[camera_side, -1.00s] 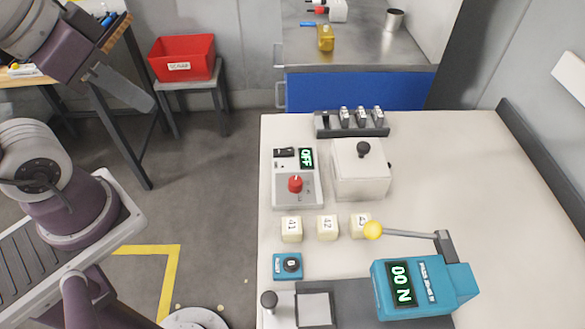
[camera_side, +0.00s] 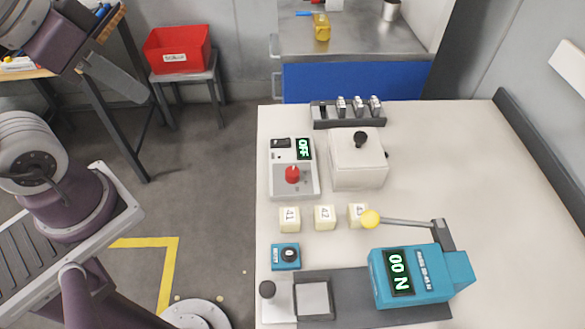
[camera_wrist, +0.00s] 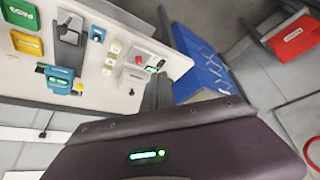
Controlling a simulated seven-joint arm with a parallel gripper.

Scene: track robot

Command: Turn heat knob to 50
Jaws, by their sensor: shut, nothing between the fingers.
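A grey control box (camera_side: 282,187) stands on the white bench, with a round red knob (camera_side: 292,174) and a lit display reading OFF (camera_side: 304,149). A dark switch (camera_side: 281,143) sits beside the display. The red knob also shows in the wrist view (camera_wrist: 138,59), small and distant. A small teal box with a black knob (camera_side: 289,254) stands nearer the front; its label is too small to read. My gripper (camera_side: 125,90) is at the upper left over the floor, shut and empty, well away from both knobs.
A white box with a black knob (camera_side: 358,172) stands right of the control box. Several numbered cream blocks (camera_side: 290,219) lie in front. A teal device (camera_side: 408,278) has a yellow-ended lever (camera_side: 370,219). A red bin (camera_side: 180,52) stands on a stool. The bench's right side is clear.

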